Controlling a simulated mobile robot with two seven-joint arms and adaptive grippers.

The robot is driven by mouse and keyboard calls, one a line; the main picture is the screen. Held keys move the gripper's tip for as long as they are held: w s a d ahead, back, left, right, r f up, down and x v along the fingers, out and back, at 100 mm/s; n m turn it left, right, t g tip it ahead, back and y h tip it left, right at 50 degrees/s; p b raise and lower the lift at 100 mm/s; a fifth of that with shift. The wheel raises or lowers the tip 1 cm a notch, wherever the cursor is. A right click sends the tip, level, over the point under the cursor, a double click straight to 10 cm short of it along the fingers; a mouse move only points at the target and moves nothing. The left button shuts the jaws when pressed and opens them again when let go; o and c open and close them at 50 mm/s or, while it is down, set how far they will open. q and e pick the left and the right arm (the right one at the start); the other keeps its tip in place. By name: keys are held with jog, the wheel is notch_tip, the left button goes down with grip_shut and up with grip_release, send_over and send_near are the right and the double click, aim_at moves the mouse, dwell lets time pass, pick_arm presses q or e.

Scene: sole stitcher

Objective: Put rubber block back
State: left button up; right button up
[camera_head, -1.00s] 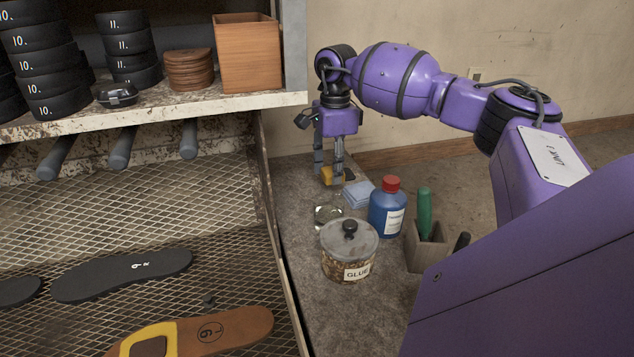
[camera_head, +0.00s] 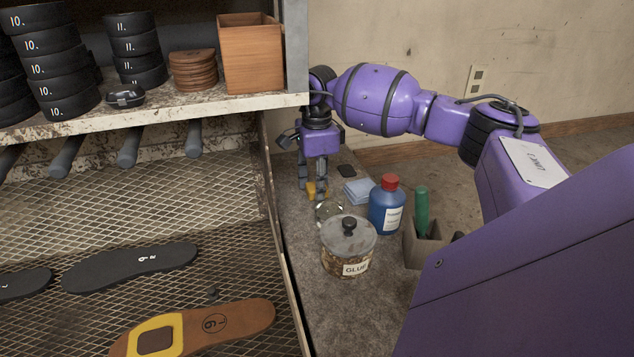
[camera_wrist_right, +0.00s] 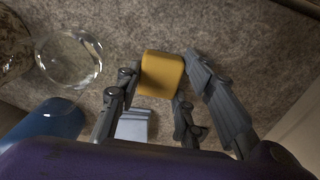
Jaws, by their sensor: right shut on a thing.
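A yellow block (camera_head: 311,188), which looks like the rubber block, is between the fingertips of my right gripper (camera_head: 315,186) in the head view. The wrist view shows the yellow block (camera_wrist_right: 162,73) from above, with fingers of my right gripper (camera_wrist_right: 160,82) on both sides of it. The gripper is shut on the block and points down over the grey bench top (camera_head: 300,237). I cannot tell whether the block touches the bench. The fingers partly hide the block in the head view. My left gripper is not in view.
Close by are a clear glass dish (camera_head: 327,211), a glue jar (camera_head: 348,246), a blue bottle (camera_head: 386,207), folded blue cloths (camera_head: 357,191) and a small black flat piece (camera_head: 346,171). A wooden holder (camera_head: 424,248) stands right. The metal rack (camera_head: 268,180) borders the bench on the left.

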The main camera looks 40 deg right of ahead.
jog(key=o, duration=1.1)
jog(key=shift+f, duration=0.15)
jog(key=shift+r+b, duration=0.4)
jog(key=shift+r, duration=3.55)
